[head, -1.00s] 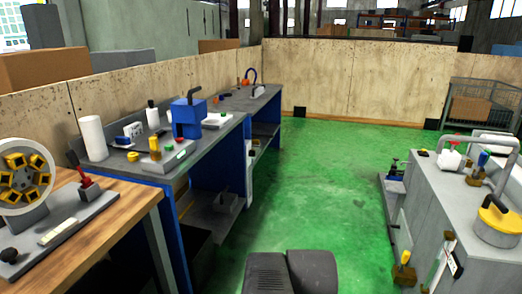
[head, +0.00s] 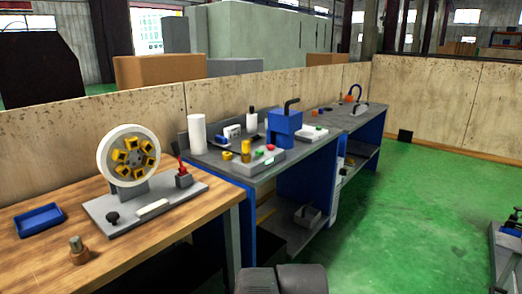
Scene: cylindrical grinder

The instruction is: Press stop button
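Several benches stand along the left and middle. On the grey bench (head: 262,178) a light control box (head: 262,162) carries a small red button (head: 270,147) and a green button (head: 259,153). No label can be read, so I cannot tell which is the stop button. On the wooden bench (head: 130,262) a white wheel with yellow blocks (head: 128,155) stands on a grey base, with a red-handled lever (head: 182,172) and a black knob (head: 113,217) beside it. My gripper is not in view; only a dark part of my own body shows at the bottom edge.
A blue tray (head: 39,219) and a round metal part (head: 77,250) lie on the wooden bench. A blue machine (head: 285,127) and a white roll (head: 197,134) stand on the grey bench. The green floor (head: 410,210) to the right is clear, with a grey bench edge at far right.

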